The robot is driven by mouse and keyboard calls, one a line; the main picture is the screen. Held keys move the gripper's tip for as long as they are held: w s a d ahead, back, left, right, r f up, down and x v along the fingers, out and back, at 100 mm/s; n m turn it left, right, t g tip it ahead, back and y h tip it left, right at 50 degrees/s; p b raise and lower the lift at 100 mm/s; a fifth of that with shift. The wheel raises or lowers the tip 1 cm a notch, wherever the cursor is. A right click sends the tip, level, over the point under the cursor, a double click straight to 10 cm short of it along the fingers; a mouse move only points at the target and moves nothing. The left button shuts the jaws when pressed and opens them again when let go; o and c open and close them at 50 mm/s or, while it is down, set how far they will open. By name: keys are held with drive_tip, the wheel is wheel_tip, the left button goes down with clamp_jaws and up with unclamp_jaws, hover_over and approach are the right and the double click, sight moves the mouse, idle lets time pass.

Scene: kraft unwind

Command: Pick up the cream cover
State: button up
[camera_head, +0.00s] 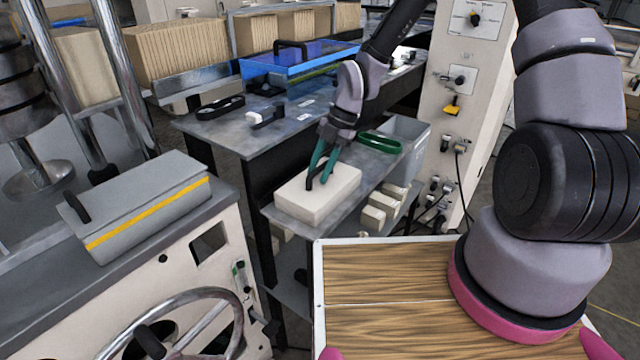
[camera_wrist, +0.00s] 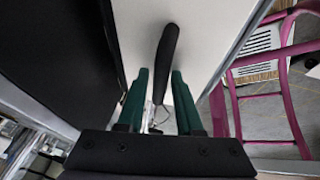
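The cream cover (camera_head: 335,200) is a pale block lying on the grey shelf beside the dark table in the head view. It also fills the upper middle of the wrist view (camera_wrist: 205,35), with a black bar handle (camera_wrist: 166,55) on it. My gripper (camera_head: 318,172) is over the cover, pointing down at its handle. In the wrist view its two green fingers (camera_wrist: 158,85) stand on either side of the handle, with narrow gaps visible, so it looks open. The head view partly hides the handle behind the fingers.
A grey cover with a yellow stripe (camera_head: 145,215) lies at left. A green ring-like item (camera_head: 380,143) and a grey bin (camera_head: 408,132) are close behind my gripper. Cream blocks (camera_head: 380,212) sit right of the cover.

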drive_tip(key=shift+c, duration=0.3)
clamp_jaws()
drive_tip(key=shift+r, duration=0.1)
